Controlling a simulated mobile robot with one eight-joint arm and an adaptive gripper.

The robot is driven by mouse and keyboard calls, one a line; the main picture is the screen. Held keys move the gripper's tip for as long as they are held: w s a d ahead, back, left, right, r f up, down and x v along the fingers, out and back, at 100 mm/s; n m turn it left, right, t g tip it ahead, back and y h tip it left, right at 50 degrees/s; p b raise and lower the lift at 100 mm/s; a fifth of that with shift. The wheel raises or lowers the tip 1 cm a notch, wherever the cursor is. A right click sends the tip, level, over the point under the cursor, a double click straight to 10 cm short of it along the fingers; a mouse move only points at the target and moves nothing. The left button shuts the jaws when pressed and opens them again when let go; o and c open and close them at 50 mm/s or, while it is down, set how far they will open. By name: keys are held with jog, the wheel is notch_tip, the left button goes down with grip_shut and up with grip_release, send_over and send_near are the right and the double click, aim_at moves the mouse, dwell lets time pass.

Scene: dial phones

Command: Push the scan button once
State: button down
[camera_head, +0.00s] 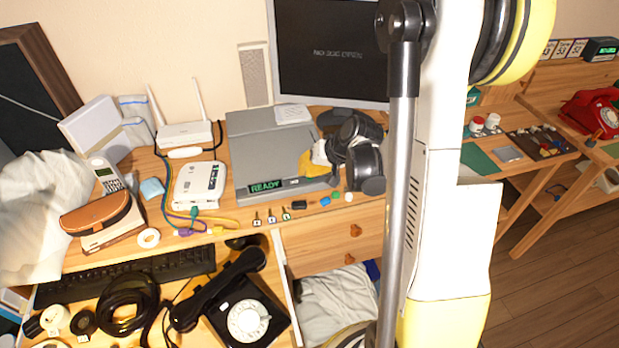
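A flat grey scanner-like device (262,150) stands on the desk left of my arm, below the monitor. Its front edge has a small display (265,187) with green letters reading "READY". A small light mark (294,182) sits right of the display on the same front strip. I cannot tell whether it is the scan button. My white and yellow arm crosses the picture right of the device. My gripper is not visible in this view.
Dark headphones (363,167) lie at the device's right side, with a yellow cloth beside them. A white router (199,186) stands to the left. Small keys and blocks line the desk edge in front. A black dial phone (247,318) is in the lower drawer.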

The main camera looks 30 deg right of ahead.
aim_at(306, 178)
jog(key=shift+f+b, duration=0.3)
jog(key=shift+f, duration=0.05)
jog(key=shift+r, duration=0.1)
dwell(0.4)
jog(key=shift+r+p, duration=0.55)
jog(key=shift+r, duration=0.2)
jog(key=shift+r+p, duration=1.8)
jog(key=shift+r, duration=0.7)
